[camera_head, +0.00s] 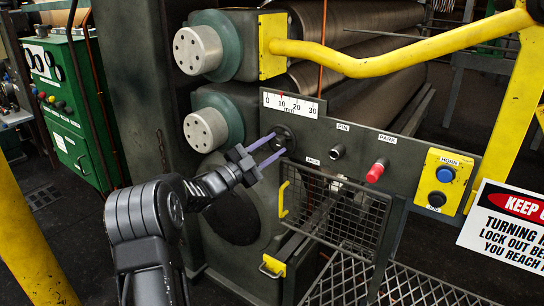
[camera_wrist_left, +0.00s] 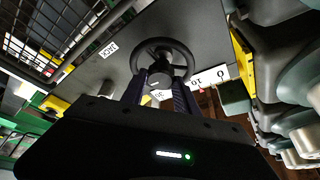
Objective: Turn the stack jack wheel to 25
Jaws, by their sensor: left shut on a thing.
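The jack wheel (camera_head: 288,134) is a small dark handwheel on the grey panel, above the JACK label (camera_head: 312,161). In the left wrist view the wheel (camera_wrist_left: 162,43) shows as a black ring with a central hub. My left gripper (camera_head: 278,144) reaches it from the lower left, its two purple fingers shut on the wheel. In the left wrist view the fingers (camera_wrist_left: 160,82) lie at the wheel's near side and partly cover it. The white scale (camera_head: 290,105), marked from 0 to 30 mm, sits above the wheel. Its red pointer is near 10.
A PIN knob (camera_head: 337,151), a red PARK knob (camera_head: 377,170) and a yellow HORN box (camera_head: 442,181) line the panel to the right. A mesh guard (camera_head: 338,210) hangs below. A yellow rail (camera_head: 400,62) crosses above; large rollers (camera_head: 355,30) lie behind.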

